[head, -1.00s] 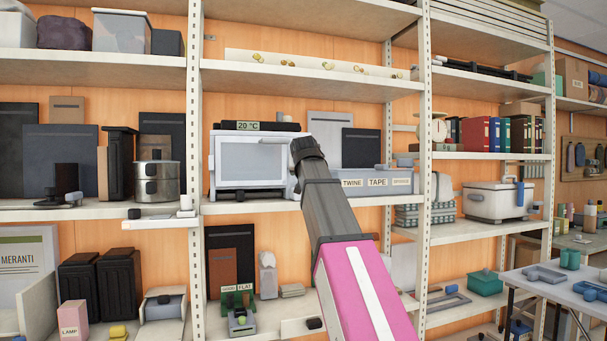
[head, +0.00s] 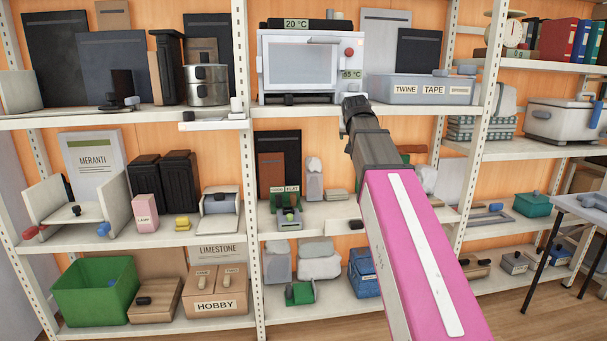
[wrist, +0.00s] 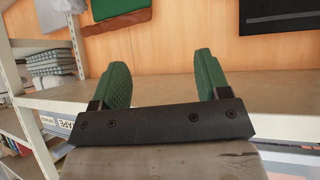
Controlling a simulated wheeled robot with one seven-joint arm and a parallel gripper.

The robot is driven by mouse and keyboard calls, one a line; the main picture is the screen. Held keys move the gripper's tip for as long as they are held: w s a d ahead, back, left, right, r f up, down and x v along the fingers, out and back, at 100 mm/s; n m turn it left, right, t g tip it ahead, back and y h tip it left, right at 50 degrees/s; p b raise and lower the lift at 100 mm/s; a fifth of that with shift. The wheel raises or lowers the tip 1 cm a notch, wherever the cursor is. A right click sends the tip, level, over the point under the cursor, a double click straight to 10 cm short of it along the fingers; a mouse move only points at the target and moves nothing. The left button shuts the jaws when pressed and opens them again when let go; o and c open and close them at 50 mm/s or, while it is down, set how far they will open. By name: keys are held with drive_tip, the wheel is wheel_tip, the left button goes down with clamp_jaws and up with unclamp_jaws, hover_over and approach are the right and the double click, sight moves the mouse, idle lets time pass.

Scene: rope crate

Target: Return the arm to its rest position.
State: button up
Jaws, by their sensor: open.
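My gripper (wrist: 161,62) shows in the wrist view with its two green fingers spread wide and nothing between them. Behind the fingers are a pale shelf board and the orange back wall. In the head view my arm reaches up from the bottom right, a pink link and then a dark grey wrist. The fingers are hidden from the head view.
A grey bin labelled TWINE and TAPE (head: 420,89) stands right of the cabinet. Lower shelves hold a green crate (head: 95,305) and a HOBBY box (head: 216,309). A metal upright (head: 482,125) rises right of my arm. A table (head: 585,207) stands far right, with open floor before it.

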drive_tip(key=s+f+g, duration=0.2)
drive_tip(key=s+f, duration=0.3)
drive_tip(key=f, duration=0.8)
drive_tip(key=s+d+f+n+g+y, duration=0.1)
drive_tip(key=s+f+g, duration=0.3)
drive_tip(key=f, duration=1)
drive_tip(key=s+f+g, duration=0.1)
drive_tip(key=s+f, duration=0.6)
drive_tip(key=f, duration=0.6)
drive_tip(key=s+f+g, duration=0.3)
drive_tip(key=s+f, duration=0.7)
drive_tip(key=f, duration=0.1)
drive_tip(key=shift+s+y, duration=0.25)
drive_tip(key=shift+y, duration=0.05)
drive_tip(key=shift+d, duration=0.1)
idle(2.5)
